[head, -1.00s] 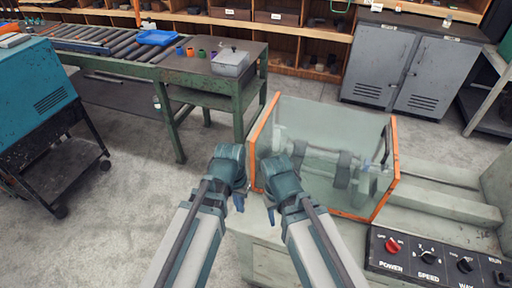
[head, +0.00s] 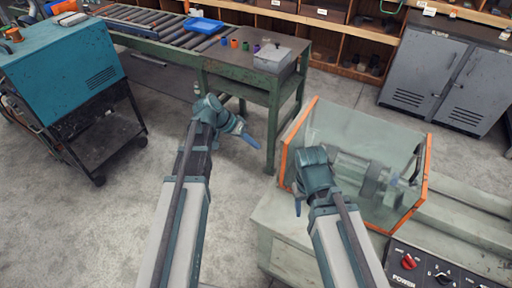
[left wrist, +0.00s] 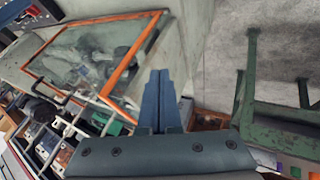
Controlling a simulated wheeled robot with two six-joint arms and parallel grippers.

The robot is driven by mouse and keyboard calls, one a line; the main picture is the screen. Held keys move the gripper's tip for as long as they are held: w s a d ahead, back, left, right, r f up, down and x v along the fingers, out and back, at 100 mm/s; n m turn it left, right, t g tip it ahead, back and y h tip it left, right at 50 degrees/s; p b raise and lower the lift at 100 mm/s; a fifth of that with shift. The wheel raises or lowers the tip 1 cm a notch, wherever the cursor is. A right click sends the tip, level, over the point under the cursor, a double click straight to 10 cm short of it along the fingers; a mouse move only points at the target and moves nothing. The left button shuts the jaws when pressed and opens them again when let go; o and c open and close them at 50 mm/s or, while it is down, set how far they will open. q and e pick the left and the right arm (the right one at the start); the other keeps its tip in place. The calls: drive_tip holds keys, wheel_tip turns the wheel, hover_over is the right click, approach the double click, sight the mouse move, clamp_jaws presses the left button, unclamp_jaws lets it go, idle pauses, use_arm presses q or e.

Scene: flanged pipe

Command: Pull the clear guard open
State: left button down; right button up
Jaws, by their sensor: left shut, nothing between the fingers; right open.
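The clear guard (head: 365,135) is a see-through box with orange edges. It stands over the spindle (head: 365,175) of the grey-green machine. It also shows in the left wrist view (left wrist: 90,62), with its orange frame at upper left. My left gripper (head: 252,141) is left of the guard, over the floor side, apart from it. Its blue fingers (left wrist: 160,98) are shut together with nothing between them. My right gripper (head: 298,207) is open at the guard's near left corner and overlaps it in the picture. Its fingers are mostly hidden, and I cannot tell whether it touches the guard.
The control panel (head: 440,268) with red and black knobs is at lower right. A green table (head: 262,84) with a grey box stands behind my left gripper. A teal cabinet (head: 65,75) on a black cart is at left. Floor between them is clear.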

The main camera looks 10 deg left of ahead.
use_arm(q)
drive_tip(key=d+f+b, duration=0.4)
drive_tip(key=d+f, duration=0.2)
drive_tip(key=d, duration=0.2)
drive_tip(key=shift+w+b, duration=0.15)
drive_tip(key=shift+b, duration=0.2)
use_arm(e)
drive_tip(key=shift+f, duration=2.95)
use_arm(q)
drive_tip(key=shift+d, duration=0.1)
